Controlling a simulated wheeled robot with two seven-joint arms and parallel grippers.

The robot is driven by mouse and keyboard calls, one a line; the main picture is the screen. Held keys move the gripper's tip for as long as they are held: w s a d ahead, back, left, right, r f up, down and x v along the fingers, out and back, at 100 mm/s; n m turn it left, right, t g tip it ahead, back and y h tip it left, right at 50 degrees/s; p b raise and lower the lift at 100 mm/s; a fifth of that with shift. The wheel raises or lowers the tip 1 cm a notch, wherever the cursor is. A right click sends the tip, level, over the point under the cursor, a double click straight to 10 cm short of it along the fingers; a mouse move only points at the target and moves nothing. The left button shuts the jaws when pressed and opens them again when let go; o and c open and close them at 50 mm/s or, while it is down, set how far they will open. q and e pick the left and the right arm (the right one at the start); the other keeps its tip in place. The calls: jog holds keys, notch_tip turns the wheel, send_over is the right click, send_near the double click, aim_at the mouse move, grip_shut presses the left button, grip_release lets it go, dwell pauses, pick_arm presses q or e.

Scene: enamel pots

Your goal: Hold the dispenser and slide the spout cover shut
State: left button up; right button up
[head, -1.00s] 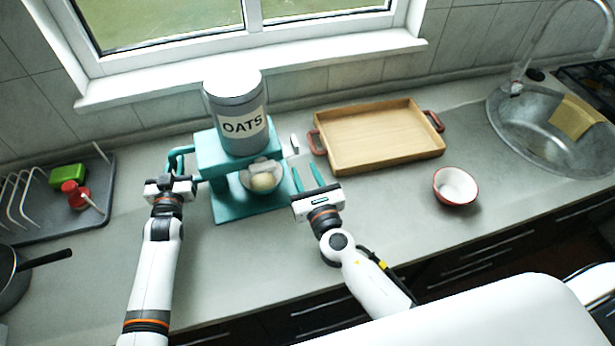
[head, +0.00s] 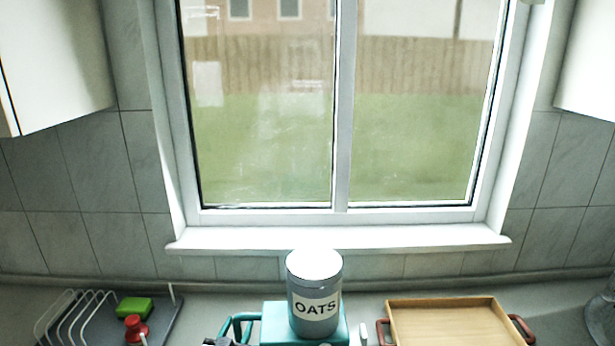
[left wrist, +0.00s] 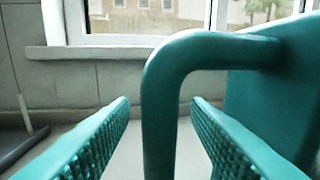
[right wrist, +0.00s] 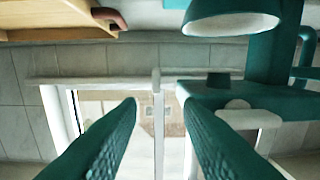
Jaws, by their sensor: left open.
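The teal dispenser (head: 275,325) stands on the counter with the grey OATS canister (head: 316,290) on top; its lower part is out of the head view. My left gripper (left wrist: 160,101) is open, its fingers on either side of the dispenser's teal handle (left wrist: 160,140) with gaps showing. In the upside-down right wrist view, my right gripper (right wrist: 159,101) is open and empty beside the dispenser body (right wrist: 205,97). A small white tab (right wrist: 156,84) shows between its fingertips; it also shows in the head view (head: 362,336). I cannot tell whether this tab belongs to the spout cover.
A wooden tray (head: 450,312) lies to the right of the dispenser. A dish rack (head: 80,318) with a green sponge (head: 134,307) and a red-capped item (head: 136,328) is at the left. The window sill (head: 340,239) runs behind.

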pick_arm(q)
jog(key=s+a, duration=0.2)
jog(key=s, duration=1)
notch_tip(320, 180, up, 6)
jog(key=p, duration=0.6)
jog(key=shift+w, duration=0.1)
jog(key=shift+f, duration=0.1)
